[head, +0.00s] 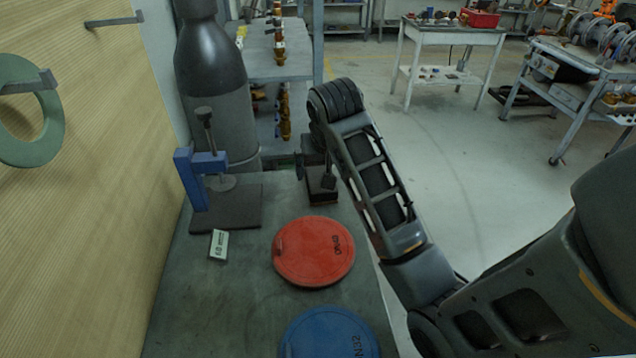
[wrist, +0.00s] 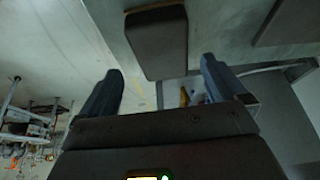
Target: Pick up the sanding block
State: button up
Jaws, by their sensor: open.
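The sanding block, a dark grey-brown rectangular block, lies near the far right edge of the grey bench (head: 215,310). In the head view the sanding block (head: 322,192) is partly hidden by my gripper (head: 318,172), which is close above it. In the wrist view the block (wrist: 157,42) shows ahead, between the lines of the two fingers. My gripper (wrist: 162,66) is open there, with nothing held between the fingers. I cannot tell the exact gap between the fingertips and the block.
A blue clamp stand (head: 190,180) stands left of the block, with a small white label card (head: 219,244) in front. Red (head: 313,251) and blue (head: 328,335) discs lie nearer. A tall dark cylinder (head: 215,85) stands behind. A cardboard-coloured wall (head: 90,200) bounds the left.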

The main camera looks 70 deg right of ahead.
jog(key=shift+a+x, duration=0.15)
jog(key=shift+x, duration=0.95)
jog(key=shift+a+x, duration=0.15)
jog(key=shift+x, duration=0.9)
jog(key=shift+f, duration=0.15)
jog(key=shift+c, duration=0.3)
jog(key=c, duration=1.1)
